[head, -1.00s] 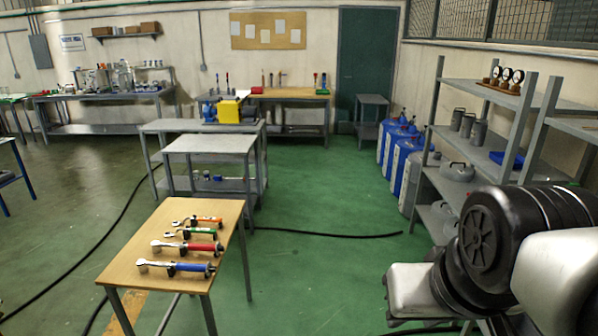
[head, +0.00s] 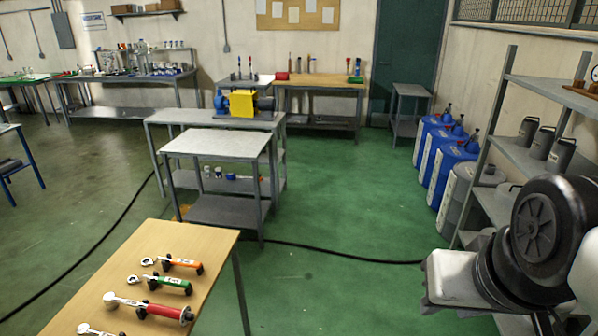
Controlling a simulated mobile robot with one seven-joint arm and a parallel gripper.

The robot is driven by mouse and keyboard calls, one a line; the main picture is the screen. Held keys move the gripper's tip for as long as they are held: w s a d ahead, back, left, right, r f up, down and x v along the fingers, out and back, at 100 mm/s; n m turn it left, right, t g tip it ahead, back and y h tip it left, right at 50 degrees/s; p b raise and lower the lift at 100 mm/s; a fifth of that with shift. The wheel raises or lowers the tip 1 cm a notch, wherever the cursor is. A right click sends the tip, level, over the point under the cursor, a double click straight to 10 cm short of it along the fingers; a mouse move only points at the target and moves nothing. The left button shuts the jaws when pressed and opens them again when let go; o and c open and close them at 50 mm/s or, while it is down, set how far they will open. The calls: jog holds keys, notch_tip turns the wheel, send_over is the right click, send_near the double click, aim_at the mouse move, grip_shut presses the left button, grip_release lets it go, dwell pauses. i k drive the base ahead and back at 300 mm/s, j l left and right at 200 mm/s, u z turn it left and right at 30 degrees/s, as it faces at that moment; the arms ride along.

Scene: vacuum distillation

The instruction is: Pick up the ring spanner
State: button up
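Several handled tools lie in a row on a wooden-topped table at the lower left. The farthest has an orange handle (head: 183,263) and a rounded, ring-like head. The one nearer me has a green handle (head: 172,283) and a small metal head. A larger tool with a red handle (head: 165,311) has a thick metal head. Another metal head (head: 95,329) shows at the bottom edge, its handle cut off. I cannot tell surely which is the ring spanner; the orange one's head looks most ring-like. My gripper is not in view; only parts of my arm show at right.
The wooden table (head: 95,272) runs off the bottom edge. Beyond it stand a grey metal table (head: 215,143) and a bench with a yellow-and-blue machine (head: 243,103). Blue containers (head: 445,160) and grey shelving (head: 505,150) line the right. Green floor between is clear, with a black cable (head: 340,254).

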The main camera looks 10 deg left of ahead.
aim_at(192, 264)
jog(key=i+u, duration=0.15)
jog(key=i, duration=0.35)
jog(key=i+l+u, duration=0.15)
jog(key=i, duration=0.35)
jog(key=i+u, duration=0.2)
jog(key=i, duration=0.3)
jog(key=i+u, duration=0.2)
jog(key=u, duration=0.2)
jog(key=i+u, duration=0.15)
jog(key=u, duration=0.25)
jog(key=i+u, duration=0.2)
jog(key=u, duration=0.2)
jog(key=i+l+u, duration=0.1)
jog(key=u, duration=0.3)
jog(key=i+l+u, duration=0.1)
jog(key=i+u, duration=0.25)
